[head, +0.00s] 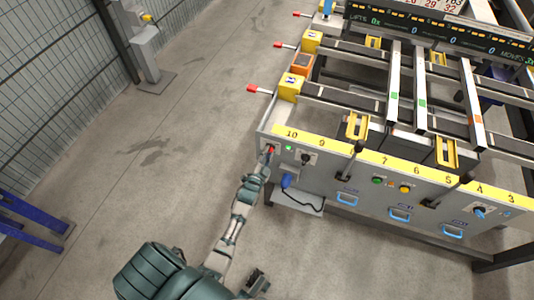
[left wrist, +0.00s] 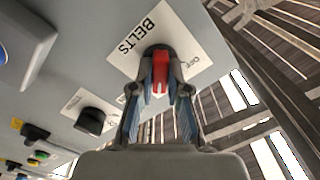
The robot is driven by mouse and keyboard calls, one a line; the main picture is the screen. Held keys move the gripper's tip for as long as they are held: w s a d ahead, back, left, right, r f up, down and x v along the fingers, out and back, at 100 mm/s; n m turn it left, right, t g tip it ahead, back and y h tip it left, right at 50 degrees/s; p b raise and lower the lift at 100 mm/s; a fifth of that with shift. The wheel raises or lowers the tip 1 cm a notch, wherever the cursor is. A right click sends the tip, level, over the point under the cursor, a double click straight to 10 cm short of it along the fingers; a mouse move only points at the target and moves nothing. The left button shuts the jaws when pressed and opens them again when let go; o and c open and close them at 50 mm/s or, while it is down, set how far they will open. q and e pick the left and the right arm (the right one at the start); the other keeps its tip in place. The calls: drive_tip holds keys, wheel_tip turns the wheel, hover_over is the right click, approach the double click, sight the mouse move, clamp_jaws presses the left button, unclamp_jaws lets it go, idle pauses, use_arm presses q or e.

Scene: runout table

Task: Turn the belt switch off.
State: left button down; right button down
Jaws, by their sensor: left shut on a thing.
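The belt switch is a red handle (head: 270,149) at the left end of the grey control panel (head: 330,180), beside a green lamp (head: 288,148). In the left wrist view the red handle (left wrist: 160,72) sits on a white plate marked BELTS (left wrist: 138,36), with OFF printed on the right side. My left gripper (head: 267,155) is shut on the handle, with one finger on each side in the left wrist view (left wrist: 160,92). The fingers hide part of the plate. A dark part (head: 256,283) at the bottom of the head view may be my right gripper; its jaws are unclear.
A black knob (left wrist: 91,120) is close beside the switch. A blue knob (head: 287,181) with a hanging cable is below it. Green (head: 377,180) and yellow (head: 404,188) buttons and blue handles (head: 347,197) lie along the panel.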

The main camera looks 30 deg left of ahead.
use_arm(q)
drive_tip(key=shift+s+a+n+p, duration=0.1)
drive_tip(key=shift+n+p, duration=1.2)
drive_tip(key=shift+n, duration=3.15)
drive_tip(key=shift+a+n+p, duration=0.1)
drive_tip(key=shift+n+p, duration=1.2)
drive_tip(key=shift+n, duration=3.15)
use_arm(e)
wheel_tip(320, 180, down, 13)
drive_tip(key=s+d+g, duration=0.1)
drive_tip(key=s, duration=0.1)
drive_tip(key=shift+r+g, duration=0.15)
drive_tip(key=shift+g, duration=0.25)
drive_tip(key=shift+w, duration=0.1)
use_arm(q)
drive_tip(key=c, duration=1.2)
unclamp_jaws()
drive_tip(key=shift+o, duration=0.3)
drive_tip(key=shift+a, duration=0.1)
